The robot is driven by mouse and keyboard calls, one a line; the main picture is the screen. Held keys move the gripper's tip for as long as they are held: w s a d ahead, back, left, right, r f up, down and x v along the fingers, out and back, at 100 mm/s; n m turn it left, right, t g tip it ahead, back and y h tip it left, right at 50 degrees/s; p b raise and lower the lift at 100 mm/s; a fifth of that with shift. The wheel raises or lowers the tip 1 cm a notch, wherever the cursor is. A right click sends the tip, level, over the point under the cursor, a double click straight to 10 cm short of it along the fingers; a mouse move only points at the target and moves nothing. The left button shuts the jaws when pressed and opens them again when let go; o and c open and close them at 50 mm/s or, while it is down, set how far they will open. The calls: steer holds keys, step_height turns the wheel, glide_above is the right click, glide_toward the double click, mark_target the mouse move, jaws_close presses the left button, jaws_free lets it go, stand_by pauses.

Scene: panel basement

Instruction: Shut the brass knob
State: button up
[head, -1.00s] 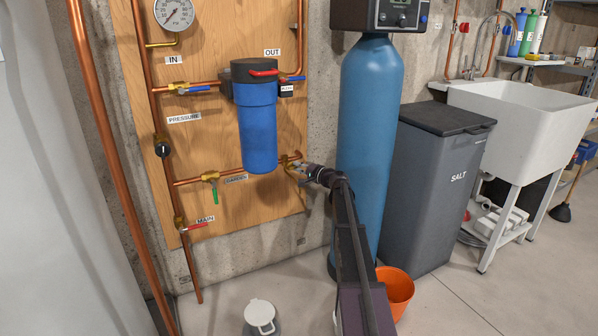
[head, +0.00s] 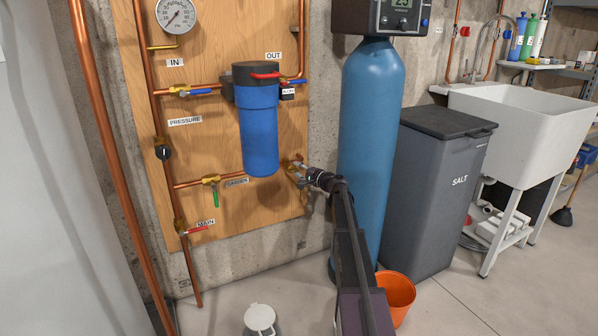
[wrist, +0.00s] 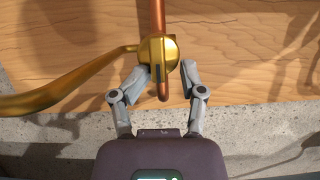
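The brass knob (wrist: 158,60) is a round brass piece with a raised bar across it, in front of a copper pipe in the wrist view. In the head view my gripper (head: 303,172) is at the lower right of the wooden board, by the brass fitting (head: 292,165); the knob cannot be made out clearly there. In the wrist view the two grey fingers of my gripper (wrist: 166,72) are spread, one on each side of the knob's lower part. The left fingertip overlaps or touches its edge; a thin gap shows at the right. Firm contact cannot be told.
A curved brass tube (wrist: 60,98) runs left of the knob. The blue filter housing (head: 259,135) hangs above left of my gripper, and the blue tank (head: 370,120) stands close on the right. An orange bucket (head: 397,295) and a white-lidded container (head: 260,318) are on the floor.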

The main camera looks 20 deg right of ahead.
steer(key=shift+s, duration=0.2)
steer(key=v, duration=1.1)
steer(key=shift+s+d, duration=0.2)
steer(key=shift+s, duration=0.15)
